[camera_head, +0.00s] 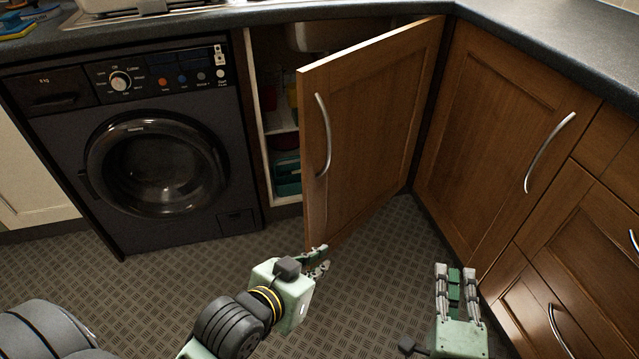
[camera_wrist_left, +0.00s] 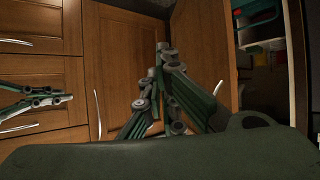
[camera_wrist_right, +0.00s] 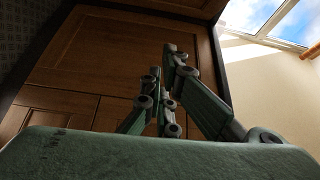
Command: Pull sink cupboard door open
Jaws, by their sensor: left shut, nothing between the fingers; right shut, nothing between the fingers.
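The sink cupboard door (camera_head: 368,125) is brown wood and stands swung out from its frame, partly open. Its curved metal handle (camera_head: 323,135) is near the door's free edge. Behind it the cupboard interior (camera_head: 282,120) shows shelves, and part of it shows in the left wrist view (camera_wrist_left: 262,65). My left gripper (camera_head: 322,262) is shut and empty, just below and in front of the door's lower free corner, apart from the handle. My right gripper (camera_head: 456,270) is shut and empty over the floor, right of the door; it also shows in the left wrist view (camera_wrist_left: 66,98).
A dark washing machine (camera_head: 150,150) stands left of the cupboard. A closed corner cupboard door (camera_head: 490,130) and drawers (camera_head: 580,240) with metal handles stand on the right. The dark worktop (camera_head: 560,50) runs above. The patterned floor (camera_head: 170,280) in front is clear.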

